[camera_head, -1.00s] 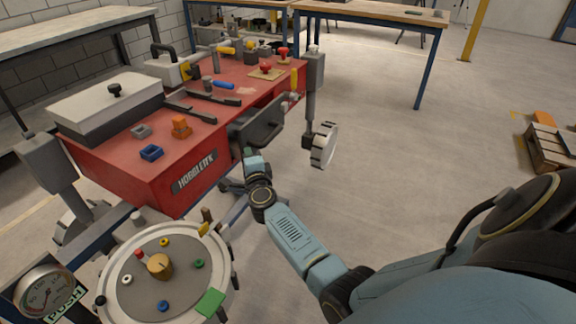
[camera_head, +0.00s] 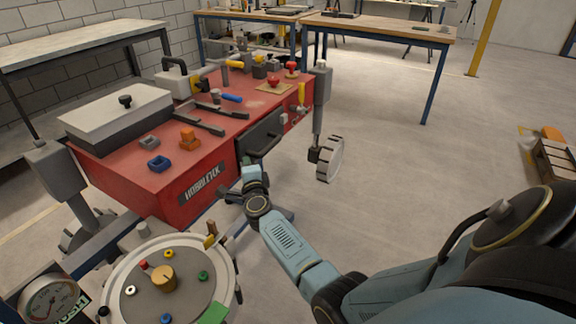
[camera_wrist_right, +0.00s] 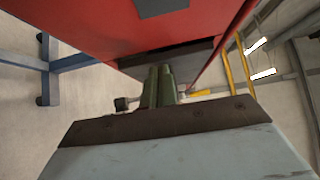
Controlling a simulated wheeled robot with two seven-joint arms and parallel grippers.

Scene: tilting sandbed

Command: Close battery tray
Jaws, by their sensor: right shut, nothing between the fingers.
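The battery tray (camera_head: 262,132) has a dark grey front with a bar handle, set in the long red side of the machine. In the head view its front sits close to the red side, nearly flush; I cannot tell whether it is fully in. My right gripper (camera_head: 249,166) is just in front of and below the tray front, partly hidden by its own wrist. In the right wrist view the gripper (camera_wrist_right: 160,86) is shut and empty, its fingers pointing at a dark strip under the red body. I cannot tell whether it touches the tray. My left gripper is out of view.
The red machine (camera_head: 200,190) carries a grey lidded box (camera_head: 118,112), blue and orange blocks and tools on top. A round dial plate (camera_head: 190,265) and a gauge (camera_head: 48,302) are in front.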

